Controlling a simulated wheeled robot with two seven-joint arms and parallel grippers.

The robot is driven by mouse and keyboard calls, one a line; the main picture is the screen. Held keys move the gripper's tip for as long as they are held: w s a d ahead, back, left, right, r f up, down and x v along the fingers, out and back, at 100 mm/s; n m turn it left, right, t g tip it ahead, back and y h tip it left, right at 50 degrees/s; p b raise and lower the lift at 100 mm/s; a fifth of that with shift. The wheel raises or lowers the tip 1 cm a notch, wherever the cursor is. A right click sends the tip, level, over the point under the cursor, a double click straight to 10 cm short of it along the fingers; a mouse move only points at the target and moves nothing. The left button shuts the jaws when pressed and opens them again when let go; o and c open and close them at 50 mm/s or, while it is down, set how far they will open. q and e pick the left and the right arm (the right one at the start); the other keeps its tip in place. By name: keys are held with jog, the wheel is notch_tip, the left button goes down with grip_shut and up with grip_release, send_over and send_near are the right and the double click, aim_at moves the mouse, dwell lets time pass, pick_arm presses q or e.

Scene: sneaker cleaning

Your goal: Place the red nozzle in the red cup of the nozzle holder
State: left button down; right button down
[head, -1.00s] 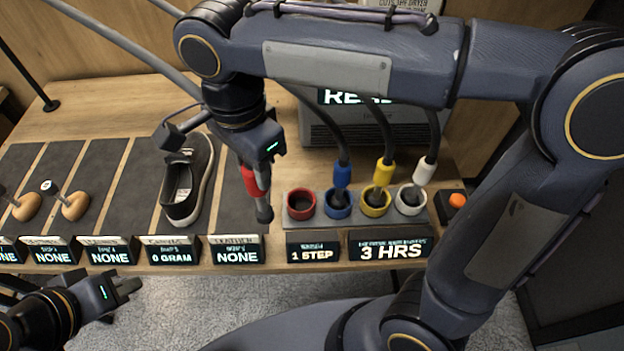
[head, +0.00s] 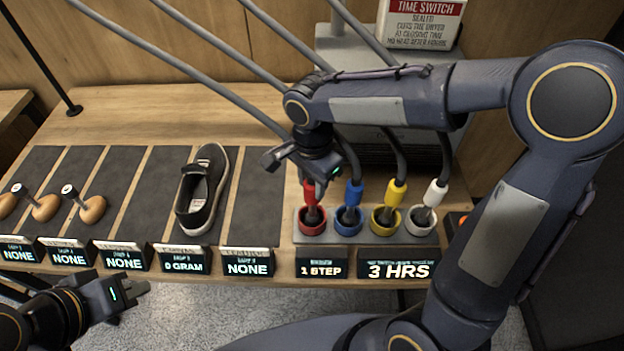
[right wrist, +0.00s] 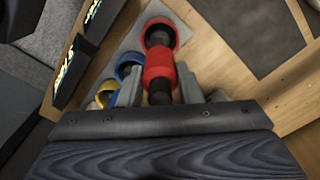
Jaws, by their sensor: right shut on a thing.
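The red nozzle (head: 309,192) is in my right gripper (head: 312,180), which is shut on it above the red cup. Its dark tip reaches down into the red cup (head: 313,226) at the left end of the nozzle holder (head: 375,238). In the right wrist view the red nozzle (right wrist: 159,76) lies between the fingers, its far end at the red cup (right wrist: 158,34); how deep it sits I cannot tell. My left gripper (head: 138,289) is at the lower left, away from the holder, with its fingers seen side-on.
Blue (head: 354,193), yellow (head: 397,192) and white (head: 435,192) nozzles stand in the other cups. Display labels (head: 247,263) line the front edge.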

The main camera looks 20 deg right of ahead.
jog(key=shift+f, duration=0.2)
jog(key=c, duration=1)
grip_release()
jog(key=shift+r, duration=0.15)
notch_tip(320, 180, up, 12)
jog(key=shift+r, duration=0.1)
jog(key=s+d+f+n+t+y, duration=0.1)
jog(key=s+d+f+n+t, duration=0.1)
jog(key=s, duration=0.3)
jog(key=s+d+f+n+t+y, duration=0.1)
jog(key=s+d+f+n, duration=0.1)
jog(key=s+d+n, duration=0.2)
jog(key=s+d+f+n+t+y, duration=0.1)
jog(key=s+d+f+n+t, duration=0.1)
jog(key=s, duration=0.5)
jog(key=shift+s+d+f+n+t+y, duration=0.1)
jog(key=shift+d+f+n+t+y, duration=0.15)
jog(key=shift+n, duration=0.4)
jog(key=shift+s+d+f+n+t+y, duration=0.15)
jog(key=shift+d+f+n, duration=0.2)
jog(key=shift+n, duration=0.3)
